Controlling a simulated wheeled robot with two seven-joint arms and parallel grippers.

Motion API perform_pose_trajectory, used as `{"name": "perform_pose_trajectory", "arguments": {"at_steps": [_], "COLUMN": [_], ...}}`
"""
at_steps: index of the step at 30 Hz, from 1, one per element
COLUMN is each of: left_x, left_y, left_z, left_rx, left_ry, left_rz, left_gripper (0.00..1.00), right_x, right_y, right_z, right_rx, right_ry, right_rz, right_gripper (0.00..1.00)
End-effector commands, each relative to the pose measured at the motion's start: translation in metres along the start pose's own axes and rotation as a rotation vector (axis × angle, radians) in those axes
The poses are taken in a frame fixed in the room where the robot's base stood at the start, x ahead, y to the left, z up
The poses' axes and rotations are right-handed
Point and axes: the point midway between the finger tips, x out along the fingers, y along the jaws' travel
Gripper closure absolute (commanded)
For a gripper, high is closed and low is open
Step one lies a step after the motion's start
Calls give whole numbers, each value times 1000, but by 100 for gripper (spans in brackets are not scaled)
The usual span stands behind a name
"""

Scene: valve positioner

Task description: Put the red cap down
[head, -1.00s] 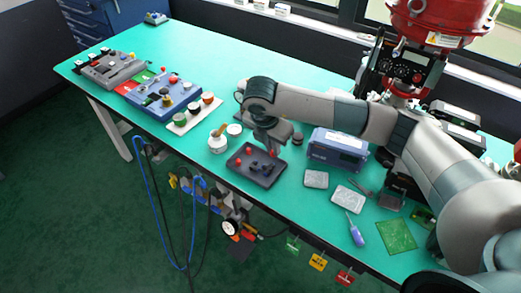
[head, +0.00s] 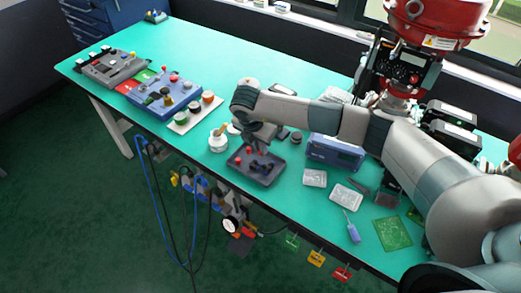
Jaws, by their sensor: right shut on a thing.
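My right gripper (head: 260,148) reaches over the back of a dark tray (head: 275,180), with its fingers pointing down. It is shut on a small red cap (head: 264,150), which is partly hidden by the fingers. Other small red pieces (head: 238,160) show in the tray, along with dark pieces (head: 260,167). The picture is too small to tell whether the held cap touches the tray. My left gripper is not in view.
A white pot (head: 218,142) stands left of the tray, and a blue-grey instrument box (head: 334,154) stands to its right. Silver pads (head: 346,196), a screwdriver (head: 351,228) and a green board (head: 392,233) lie further right. Control boxes (head: 164,95) stand at left.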

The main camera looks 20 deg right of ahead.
Motion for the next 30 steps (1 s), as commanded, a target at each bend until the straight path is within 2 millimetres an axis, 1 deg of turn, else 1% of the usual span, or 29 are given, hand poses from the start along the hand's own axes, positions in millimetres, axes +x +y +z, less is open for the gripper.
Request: {"name": "perform_pose_trajectory", "arguments": {"at_steps": [1, 6, 18, 19, 21, 30], "left_x": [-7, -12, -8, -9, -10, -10], "left_y": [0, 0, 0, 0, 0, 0], "left_z": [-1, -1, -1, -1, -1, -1], "left_rx": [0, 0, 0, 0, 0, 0], "left_ry": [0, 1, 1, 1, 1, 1], "left_rz": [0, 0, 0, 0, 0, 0], "left_gripper": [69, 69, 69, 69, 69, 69], "right_x": [4, 21, 27, 26, 26, 25], "right_y": [-1, 0, 0, 0, 0, 0], "right_z": [-2, -6, -8, -7, -7, -7], "right_rx": [-1, -1, -1, -1, -1, 0], "right_ry": [1, 0, 0, -1, -1, -1], "right_rz": [-4, -1, 0, 0, 0, 0], "right_gripper": [100, 100, 100, 85, 71, 71]}}
